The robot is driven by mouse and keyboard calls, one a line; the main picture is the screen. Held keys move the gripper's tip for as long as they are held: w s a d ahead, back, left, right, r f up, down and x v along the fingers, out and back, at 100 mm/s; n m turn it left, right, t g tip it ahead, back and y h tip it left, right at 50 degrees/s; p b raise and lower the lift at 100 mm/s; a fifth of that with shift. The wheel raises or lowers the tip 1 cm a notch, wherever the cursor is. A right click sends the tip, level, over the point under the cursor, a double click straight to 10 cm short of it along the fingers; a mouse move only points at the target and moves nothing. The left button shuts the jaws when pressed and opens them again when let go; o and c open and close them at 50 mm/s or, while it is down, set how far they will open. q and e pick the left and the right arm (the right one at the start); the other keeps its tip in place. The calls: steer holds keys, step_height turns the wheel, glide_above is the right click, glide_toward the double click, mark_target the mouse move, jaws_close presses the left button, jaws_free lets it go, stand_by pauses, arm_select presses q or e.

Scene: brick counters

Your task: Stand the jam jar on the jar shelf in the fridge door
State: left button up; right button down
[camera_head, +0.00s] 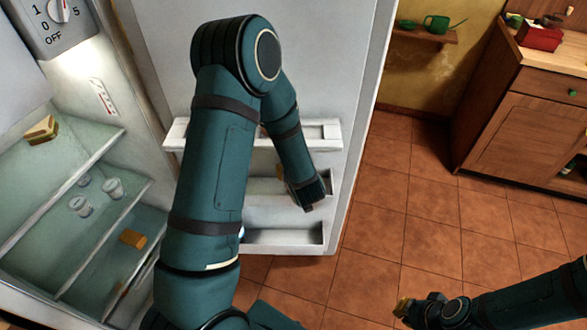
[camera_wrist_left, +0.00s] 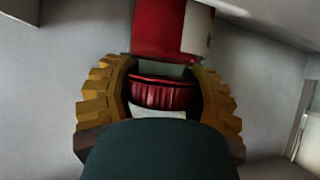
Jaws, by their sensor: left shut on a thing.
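The jam jar shows in the left wrist view as a ribbed red lid (camera_wrist_left: 165,93) between the yellow fingers of my left gripper (camera_wrist_left: 162,88), which is shut on it. The head view does not clearly show the jar; my left arm covers much of the door. The open fridge door (camera_head: 340,60) has several white shelves: a top one (camera_head: 180,136), a middle one (camera_head: 262,186) and a bottom one (camera_head: 285,237). I cannot tell which is the jar shelf. My left wrist is by the middle and bottom shelves. My right gripper (camera_head: 403,307) is low at right, away from the door.
A red and white surface (camera_wrist_left: 170,30) is just beyond the lid; I cannot tell whether it is part of the jar. The fridge interior at left has glass shelves (camera_head: 75,165) with cups (camera_head: 80,206) and a cheese-like wedge (camera_head: 42,130). Tiled floor (camera_head: 420,220) is clear.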

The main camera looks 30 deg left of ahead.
arm_select(q)
steer(key=shift+w+f, duration=0.15)
steer(key=shift+f, duration=0.1)
steer(key=shift+f, duration=0.1)
steer(key=o, duration=1.4)
